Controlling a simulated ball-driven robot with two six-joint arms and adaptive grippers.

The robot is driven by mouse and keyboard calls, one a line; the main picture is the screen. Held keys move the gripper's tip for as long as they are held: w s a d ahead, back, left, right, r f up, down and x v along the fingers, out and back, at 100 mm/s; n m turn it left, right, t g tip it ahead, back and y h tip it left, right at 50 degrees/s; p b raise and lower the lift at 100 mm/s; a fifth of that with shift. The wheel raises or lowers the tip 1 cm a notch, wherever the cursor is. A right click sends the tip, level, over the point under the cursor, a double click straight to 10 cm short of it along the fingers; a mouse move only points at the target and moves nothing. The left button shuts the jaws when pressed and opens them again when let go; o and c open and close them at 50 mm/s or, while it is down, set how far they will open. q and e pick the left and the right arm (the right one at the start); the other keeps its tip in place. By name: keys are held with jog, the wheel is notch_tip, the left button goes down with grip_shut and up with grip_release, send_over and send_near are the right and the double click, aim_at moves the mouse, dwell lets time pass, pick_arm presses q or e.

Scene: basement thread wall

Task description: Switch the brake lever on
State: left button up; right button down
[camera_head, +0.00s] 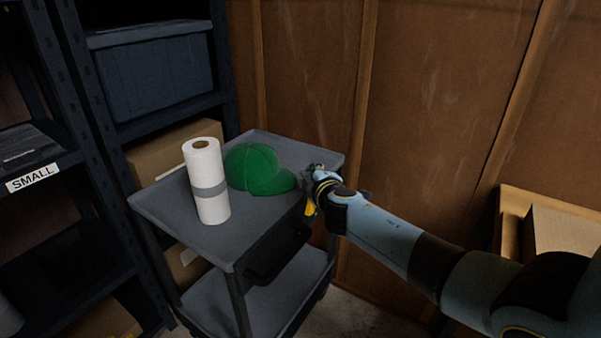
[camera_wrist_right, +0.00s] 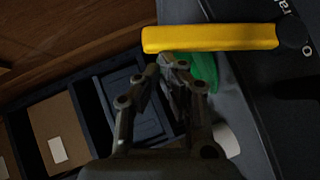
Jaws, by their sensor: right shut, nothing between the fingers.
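A yellow bar (camera_wrist_right: 210,38), which looks like the brake lever, crosses the top of the right wrist view. Its right end meets a dark round part beside a black surface with white lettering. A small yellow piece (camera_head: 309,208) shows beside my right gripper in the head view, mostly hidden by it; it appears to be the same lever. My right gripper (camera_head: 317,171) is at the right edge of the grey cart. In the wrist view the right gripper (camera_wrist_right: 174,62) is shut and empty, its fingertips just below the bar; I cannot tell whether they touch. My left gripper is out of view.
The grey cart (camera_head: 162,205) carries a white paper roll (camera_head: 207,165) and a green cap (camera_head: 250,168). Dark shelving with a blue bin (camera_head: 155,72) stands left. A wooden wall (camera_head: 430,90) is close behind; a wooden crate (camera_head: 510,212) is at right.

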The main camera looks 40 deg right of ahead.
aim_at(323, 167)
jog(key=shift+w+d+r+m+g+y+p, duration=0.15)
jog(key=shift+w+d+m+y+p, duration=0.1)
jog(key=shift+d, duration=0.15)
jog(key=shift+w+d+f+m+g+y+p, duration=0.1)
jog(key=shift+d+m+g+y+p, duration=0.05)
jog(key=shift+d+p, duration=0.15)
jog(key=shift+w+d, duration=0.1)
jog(key=shift+d, duration=0.3)
jog(key=shift+w+d+f, duration=0.35)
jog(key=shift+d+f, duration=0.2)
jog(key=shift+d, duration=0.2)
jog(key=shift+w+d+f+b, duration=0.15)
jog(key=shift+w+d+b, duration=0.05)
jog(key=shift+d+b, duration=0.35)
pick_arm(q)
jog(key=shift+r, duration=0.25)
pick_arm(e)
jog(key=shift+d, duration=0.15)
